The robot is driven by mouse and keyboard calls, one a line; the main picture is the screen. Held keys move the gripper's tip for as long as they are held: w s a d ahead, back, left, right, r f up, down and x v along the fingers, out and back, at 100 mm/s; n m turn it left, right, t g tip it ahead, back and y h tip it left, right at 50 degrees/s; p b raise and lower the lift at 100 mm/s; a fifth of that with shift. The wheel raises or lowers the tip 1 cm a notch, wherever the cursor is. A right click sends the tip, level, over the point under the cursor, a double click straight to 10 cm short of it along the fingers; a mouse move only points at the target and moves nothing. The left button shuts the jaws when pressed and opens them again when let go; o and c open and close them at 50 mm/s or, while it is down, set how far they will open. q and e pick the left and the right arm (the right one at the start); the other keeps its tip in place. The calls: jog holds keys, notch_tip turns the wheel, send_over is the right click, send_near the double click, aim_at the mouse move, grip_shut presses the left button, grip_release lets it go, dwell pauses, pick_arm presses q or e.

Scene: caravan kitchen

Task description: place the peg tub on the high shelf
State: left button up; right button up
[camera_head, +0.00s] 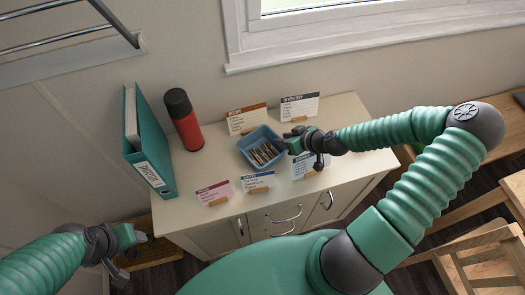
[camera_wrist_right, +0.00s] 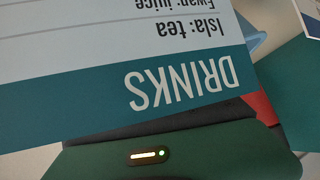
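The peg tub, a blue square tub (camera_head: 246,144) holding several wooden pegs, stands on the cream cabinet top among the cards. My right gripper (camera_head: 284,146) is at the tub's right rim; whether its fingers are closed on the rim is too small to tell. The right wrist view is mostly filled by a DRINKS card (camera_wrist_right: 110,100), with a small bluish piece at the right that may be the tub. My left gripper (camera_head: 143,239) is low at the left, away from the tub, and its opening is unclear. A metal rail rack (camera_head: 117,24) at the upper left may be the high shelf.
A teal binder (camera_head: 150,140) and a red flask with black cap (camera_head: 186,122) stand left of the tub. Several cards surround it, including a brown-topped one (camera_head: 246,119) and a pink one (camera_head: 214,193). A window (camera_head: 300,40) is behind; wooden furniture (camera_head: 485,258) is right.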

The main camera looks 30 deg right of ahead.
aim_at(276, 137)
jog(key=w, duration=0.1)
jog(key=w+a+f, duration=0.1)
jog(key=w+f, duration=0.1)
jog(key=shift+a+f, duration=0.1)
jog(key=shift+a, duration=0.2)
jog(key=shift+w+d+f, duration=0.1)
jog(key=shift+w+f, duration=0.05)
jog(key=shift+d, duration=0.2)
jog(key=shift+c, duration=0.2)
jog(key=c, duration=0.5)
jog(key=shift+a, duration=0.2)
grip_shut()
jog(key=shift+d, duration=0.1)
